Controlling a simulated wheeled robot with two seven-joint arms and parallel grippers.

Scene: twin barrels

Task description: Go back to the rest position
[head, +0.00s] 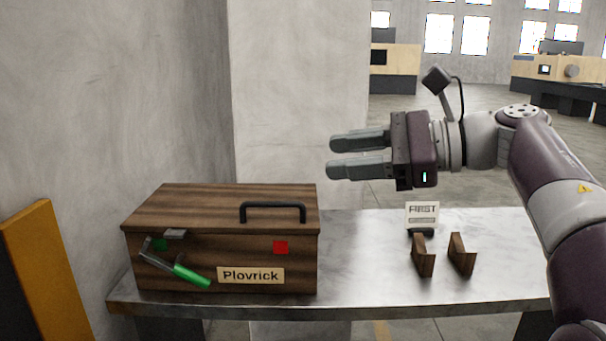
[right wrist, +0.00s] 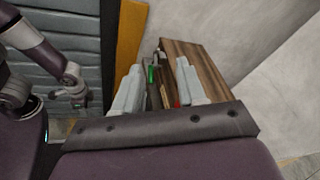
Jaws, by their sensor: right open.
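My right gripper (head: 330,157) is open and empty in the head view, its two grey fingers pointing left. It hangs in the air above and behind the right end of the wooden box (head: 220,258), clear of it. The box is shut, with a black handle (head: 272,206) on its lid and a "Plovrick" label. A lever with a green grip (head: 191,276) slants down across its front left. In the right wrist view, the open fingers (right wrist: 159,66) frame part of the box (right wrist: 205,70) beyond them. My left gripper does not show in the head view.
The box stands on a grey table (head: 370,265). Two small wooden blocks (head: 423,256) (head: 462,255) stand at right, with a small sign (head: 422,215) behind them. A concrete wall (head: 130,90) rises behind the box. An orange post (head: 38,265) stands at left.

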